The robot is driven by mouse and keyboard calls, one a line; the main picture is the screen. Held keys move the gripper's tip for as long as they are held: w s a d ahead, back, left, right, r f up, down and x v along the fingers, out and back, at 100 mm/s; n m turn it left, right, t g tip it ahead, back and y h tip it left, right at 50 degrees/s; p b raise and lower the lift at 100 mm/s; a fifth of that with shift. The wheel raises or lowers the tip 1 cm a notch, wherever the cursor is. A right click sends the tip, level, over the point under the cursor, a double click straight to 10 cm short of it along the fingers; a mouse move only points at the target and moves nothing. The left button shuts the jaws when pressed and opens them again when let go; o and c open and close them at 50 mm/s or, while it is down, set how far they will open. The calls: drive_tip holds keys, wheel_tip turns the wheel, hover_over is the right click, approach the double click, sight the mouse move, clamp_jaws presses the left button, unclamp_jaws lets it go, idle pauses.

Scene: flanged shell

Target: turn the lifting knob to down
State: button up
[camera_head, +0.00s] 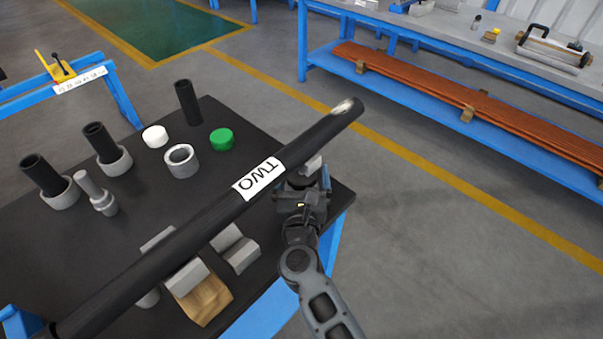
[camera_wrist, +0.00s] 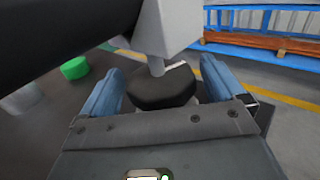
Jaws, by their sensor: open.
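The lifting knob is the dark, rounded knob (camera_wrist: 163,90) under a grey support block (camera_wrist: 166,28) in the wrist view. A light shaft joins the knob to the block. My gripper (camera_wrist: 161,76) is open, with one blue finger on each side of the knob. Whether either finger touches it I cannot tell. In the head view my gripper (camera_head: 303,192) is at the table's right edge, below the pipe; the knob is mostly hidden there. A long black pipe (camera_head: 205,215) with a white "TWO" label lies across the supports above the table.
A blue workbench (camera_head: 455,48) stands at the back right. The floor to the right is clear.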

drive_tip(key=shift+w, duration=0.35)
drive_tip(key=shift+c, duration=0.3)
drive_tip(key=c, duration=0.9)
